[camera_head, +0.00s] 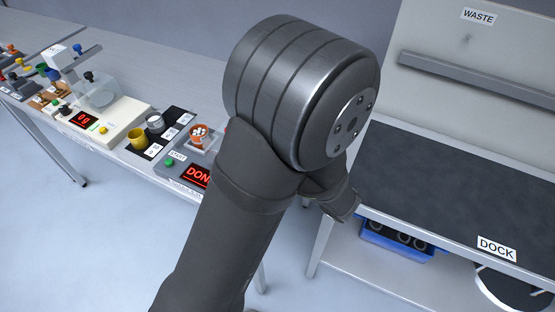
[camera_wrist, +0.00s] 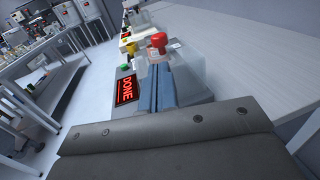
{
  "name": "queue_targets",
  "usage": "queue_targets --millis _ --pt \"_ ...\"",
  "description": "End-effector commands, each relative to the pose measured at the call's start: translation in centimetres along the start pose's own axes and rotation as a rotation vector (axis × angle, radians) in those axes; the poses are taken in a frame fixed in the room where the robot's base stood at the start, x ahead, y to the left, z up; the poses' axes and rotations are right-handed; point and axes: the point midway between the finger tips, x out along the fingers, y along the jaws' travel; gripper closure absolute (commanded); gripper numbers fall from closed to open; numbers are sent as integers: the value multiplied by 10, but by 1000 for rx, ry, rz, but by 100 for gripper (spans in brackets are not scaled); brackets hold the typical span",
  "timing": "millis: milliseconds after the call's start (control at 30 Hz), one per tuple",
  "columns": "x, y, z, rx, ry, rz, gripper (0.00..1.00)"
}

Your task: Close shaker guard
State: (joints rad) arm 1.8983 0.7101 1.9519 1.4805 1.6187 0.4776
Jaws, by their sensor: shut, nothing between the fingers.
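The shaker (camera_head: 200,158) is a grey box with a lit red DONE display and a green button; my arm hides its right side in the head view. It also shows in the wrist view (camera_wrist: 124,72), left of my fingers. A red-topped vessel (camera_head: 198,134) sits on it, and its red top (camera_wrist: 157,41) shows just beyond my fingertips. The clear guard (camera_wrist: 190,62) is a see-through panel right of and beyond my fingers; its exact angle is hard to read. My gripper (camera_wrist: 160,70) is shut and empty, close beside the guard; I cannot tell whether they touch.
A balance (camera_head: 115,118), a yellow cup (camera_head: 137,138) and a metal cup (camera_head: 155,123) stand left of the shaker. A dark-topped bench (camera_head: 440,180) marked DOCK is at right, with a blue rack (camera_head: 396,242) below. The white table (camera_wrist: 245,60) right of the guard is clear.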

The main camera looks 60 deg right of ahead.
Motion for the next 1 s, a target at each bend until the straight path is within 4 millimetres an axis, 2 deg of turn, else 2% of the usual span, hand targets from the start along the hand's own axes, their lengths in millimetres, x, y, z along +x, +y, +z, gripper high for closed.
queue_targets --millis 200,433,600,1000 --pt "40 1 0 0 0 5 100" --pt "69 1 0 0 1 3 100" --pt "79 0 0 0 1 1 100" --pt "81 0 0 0 1 0 100"
